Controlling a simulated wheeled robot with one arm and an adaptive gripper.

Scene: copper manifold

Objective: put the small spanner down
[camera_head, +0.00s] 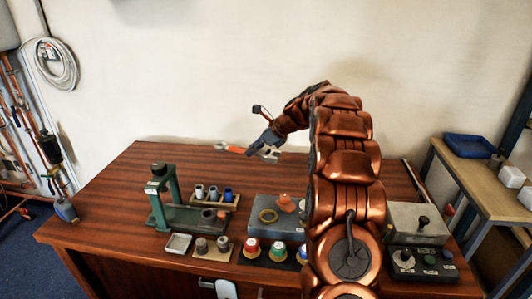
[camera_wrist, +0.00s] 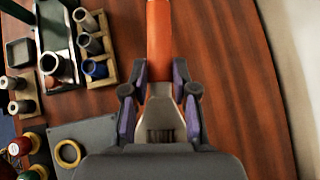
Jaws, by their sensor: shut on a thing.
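The small spanner has an orange handle and a grey metal head, and my gripper (camera_head: 263,149) is shut on it. In the head view the spanner (camera_head: 236,149) points left over the back of the brown wooden table (camera_head: 130,165). In the wrist view the fingers of my gripper (camera_wrist: 160,92) close on both sides of the spanner (camera_wrist: 159,42), at the grey metal below its orange handle. The handle runs out of the top of that view. The part under the gripper's body is hidden. I cannot tell whether the spanner touches the tabletop.
A green press stand (camera_head: 157,204) and a wooden rack (camera_head: 232,201) with several cylinders stand left of centre. A grey-blue box (camera_head: 262,228) carries a yellow ring (camera_head: 268,215). Several coloured caps (camera_head: 251,246) line the front. The back-left tabletop is clear.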

